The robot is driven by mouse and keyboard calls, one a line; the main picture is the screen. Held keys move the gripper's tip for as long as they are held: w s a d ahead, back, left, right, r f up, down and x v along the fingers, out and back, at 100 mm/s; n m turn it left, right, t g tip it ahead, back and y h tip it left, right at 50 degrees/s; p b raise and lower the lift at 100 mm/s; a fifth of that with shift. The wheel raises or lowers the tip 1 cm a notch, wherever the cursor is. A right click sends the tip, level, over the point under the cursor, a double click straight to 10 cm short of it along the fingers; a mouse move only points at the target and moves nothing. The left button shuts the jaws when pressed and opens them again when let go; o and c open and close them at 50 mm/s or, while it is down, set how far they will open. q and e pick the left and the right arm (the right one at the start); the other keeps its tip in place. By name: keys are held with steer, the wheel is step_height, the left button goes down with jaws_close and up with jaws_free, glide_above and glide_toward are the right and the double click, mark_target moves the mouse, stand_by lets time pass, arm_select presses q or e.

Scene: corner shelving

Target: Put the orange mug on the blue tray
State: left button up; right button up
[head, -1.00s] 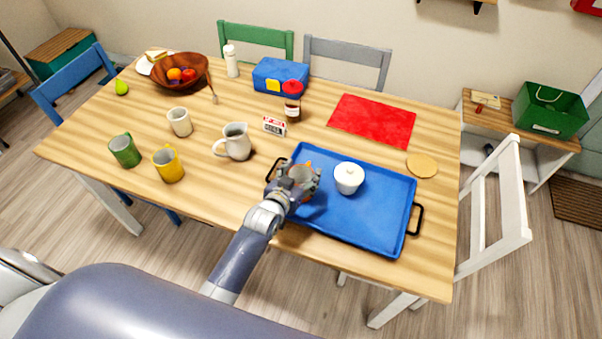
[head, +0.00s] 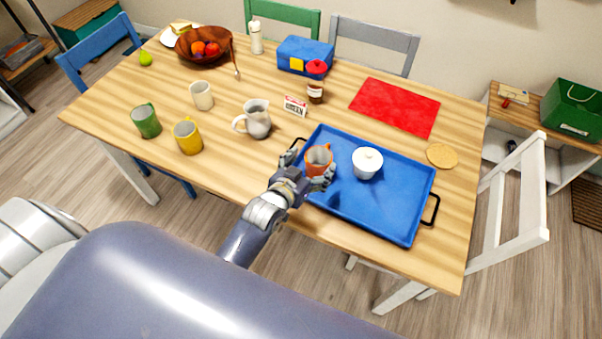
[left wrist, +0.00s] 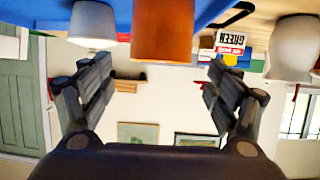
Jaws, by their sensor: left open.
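The orange mug (head: 319,158) stands upright on the left part of the blue tray (head: 385,212). My left gripper (head: 309,170) is open at the near left side of the mug, with its fingers spread to either side. In the left wrist view, which is upside down, the orange mug (left wrist: 162,32) rests on the blue tray (left wrist: 213,12), in front of the spread fingers (left wrist: 155,90). Bare space shows between the fingers and the mug there. My right gripper is not in view.
A pitcher (head: 256,119), a small box (head: 295,106) and a jar (head: 316,86) stand beyond the tray. Yellow (head: 188,137) and green (head: 146,121) mugs are at left. The tray's right half is clear.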

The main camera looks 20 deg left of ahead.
arm_select(q)
steer(key=v, duration=0.6)
stand_by(0.5)
